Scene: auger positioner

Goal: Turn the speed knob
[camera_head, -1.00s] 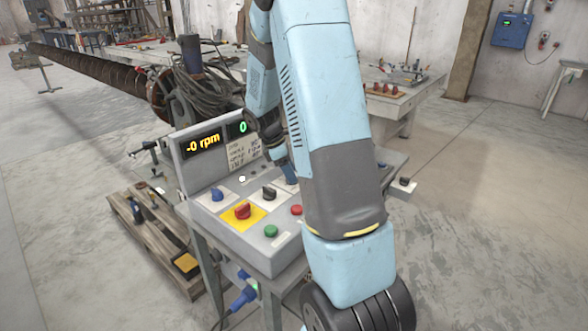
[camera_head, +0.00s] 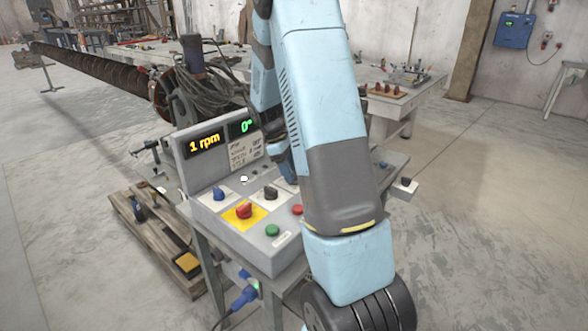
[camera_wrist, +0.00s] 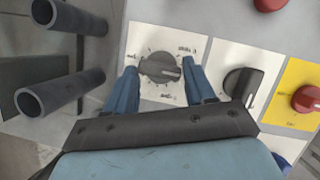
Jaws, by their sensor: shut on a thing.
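The speed knob (camera_wrist: 160,69) is a dark round knob on a white dial plate with tick marks, seen in the wrist view. My gripper (camera_wrist: 160,82) has its two blue fingers on either side of this knob, shut on it. In the head view my arm hides the knob and most of the gripper. The control panel (camera_head: 238,227) is a grey console. Its display (camera_head: 204,143) reads 1 rpm in yellow, and a green display (camera_head: 244,127) beside it reads 0°.
A black selector knob (camera_wrist: 242,84) and a red knob on a yellow plate (camera_wrist: 307,98) sit right of my fingers. Two dark tubes (camera_wrist: 62,93) stick up at the left. The head view shows a blue knob (camera_head: 219,193), a green button (camera_head: 272,230) and a long auger (camera_head: 95,70).

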